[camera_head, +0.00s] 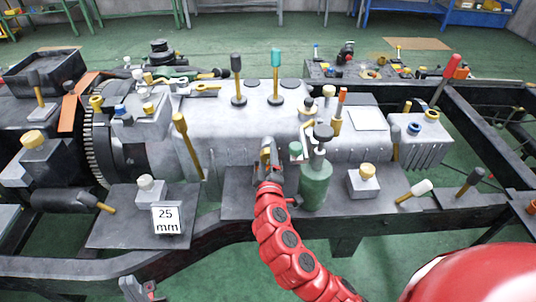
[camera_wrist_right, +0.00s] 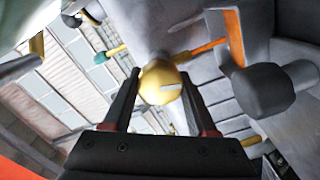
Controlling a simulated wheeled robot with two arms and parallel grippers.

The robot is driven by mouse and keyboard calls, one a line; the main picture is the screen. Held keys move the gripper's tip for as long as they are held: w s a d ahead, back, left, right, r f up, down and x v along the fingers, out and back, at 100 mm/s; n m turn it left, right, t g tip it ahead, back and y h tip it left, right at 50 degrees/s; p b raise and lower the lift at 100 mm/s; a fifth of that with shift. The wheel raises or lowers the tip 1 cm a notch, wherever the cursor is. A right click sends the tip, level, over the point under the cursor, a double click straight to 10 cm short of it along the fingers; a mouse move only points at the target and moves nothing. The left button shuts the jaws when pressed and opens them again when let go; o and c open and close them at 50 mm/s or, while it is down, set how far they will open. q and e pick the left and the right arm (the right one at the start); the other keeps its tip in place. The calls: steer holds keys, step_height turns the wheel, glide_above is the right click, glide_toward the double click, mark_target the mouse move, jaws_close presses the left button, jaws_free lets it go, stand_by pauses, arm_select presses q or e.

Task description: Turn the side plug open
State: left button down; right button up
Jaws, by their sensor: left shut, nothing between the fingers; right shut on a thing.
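The side plug (camera_wrist_right: 158,84) is a rounded brass-yellow piece with a pale slot in its face, seen in the right wrist view. My right gripper (camera_wrist_right: 161,74) is shut on it, with one dark finger on each side. In the head view my right gripper (camera_head: 268,146) is at the near side wall of the long grey gearbox housing (camera_head: 240,125), and it hides the plug there. My left gripper (camera_head: 141,289) is low at the bottom left edge, partly cut off, shut and empty, away from the housing.
A green bottle (camera_head: 316,184) with a dark cap stands close to the right of my right gripper. An orange-handled tool (camera_wrist_right: 207,50) and a dark rounded part (camera_wrist_right: 262,90) are near the plug. A "25 mm" card (camera_head: 167,219) stands on the left plate. Several levers rise from the housing.

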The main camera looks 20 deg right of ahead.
steer(key=shift+n, duration=1)
steer(key=o, duration=1.4)
steer(key=shift+c, duration=0.2)
steer(key=p+v, duration=0.3)
steer(key=v, duration=1.4)
steer(key=shift+s+p, duration=0.25)
steer(key=shift+p, duration=0.05)
